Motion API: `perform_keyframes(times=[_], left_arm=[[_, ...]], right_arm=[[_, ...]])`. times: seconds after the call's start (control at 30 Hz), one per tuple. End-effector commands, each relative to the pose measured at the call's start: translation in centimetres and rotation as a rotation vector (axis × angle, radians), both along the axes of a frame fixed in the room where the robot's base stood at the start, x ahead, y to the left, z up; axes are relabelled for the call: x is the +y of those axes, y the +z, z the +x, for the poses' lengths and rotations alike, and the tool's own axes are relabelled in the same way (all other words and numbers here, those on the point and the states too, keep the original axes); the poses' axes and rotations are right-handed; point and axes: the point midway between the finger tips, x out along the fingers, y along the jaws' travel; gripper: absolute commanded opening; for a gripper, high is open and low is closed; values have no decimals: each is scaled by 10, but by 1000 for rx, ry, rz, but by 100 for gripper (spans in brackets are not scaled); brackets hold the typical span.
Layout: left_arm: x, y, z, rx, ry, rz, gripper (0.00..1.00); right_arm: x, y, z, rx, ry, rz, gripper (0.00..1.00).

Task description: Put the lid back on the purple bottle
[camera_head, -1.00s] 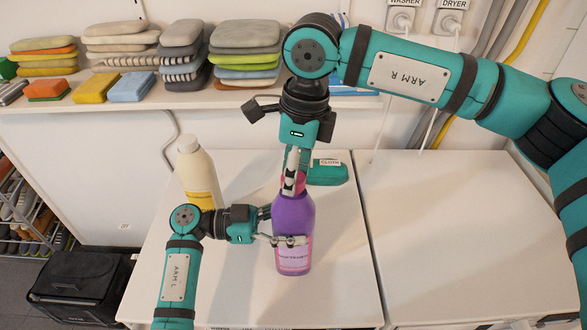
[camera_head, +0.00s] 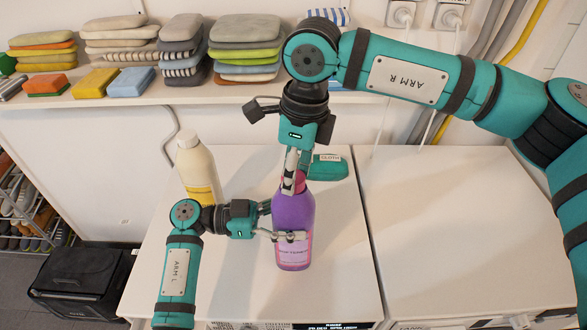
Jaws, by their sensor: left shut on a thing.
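The purple bottle (camera_head: 293,212) stands upright on the white machine top, with a pink label low on its front. My left gripper (camera_head: 280,235) is shut on the lower part of the bottle, coming from the left. The right gripper points down from above, with a finger in front of the lid. Its other finger is hidden, so its grip on the lid is unclear. I cannot tell whether the lid is seated on the neck.
A cream bottle (camera_head: 197,170) stands behind my left gripper. A shelf (camera_head: 150,104) with stacked cloths and sponges runs along the back. The white top at right (camera_head: 450,215) is clear.

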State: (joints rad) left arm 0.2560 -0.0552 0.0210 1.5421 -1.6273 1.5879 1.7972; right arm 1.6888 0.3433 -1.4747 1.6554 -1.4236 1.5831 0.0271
Motion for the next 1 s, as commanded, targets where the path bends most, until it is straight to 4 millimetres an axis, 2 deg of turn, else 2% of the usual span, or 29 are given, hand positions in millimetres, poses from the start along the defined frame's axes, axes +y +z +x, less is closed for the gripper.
perform_keyframes(times=[0.17, 0.8, 1.0], left_arm=[[1, 0, 0, 0, 2, 0, 0], [1, 0, 0, -1, 1, 1, 0], [1, 0, 0, -1, 1, 1, 0]], right_arm=[[0, 0, 0, -2, -328, -1, 22], [1, 0, 1, -4, -1893, -1, 22], [0, -1, 1, -4, -2336, -3, 22]])
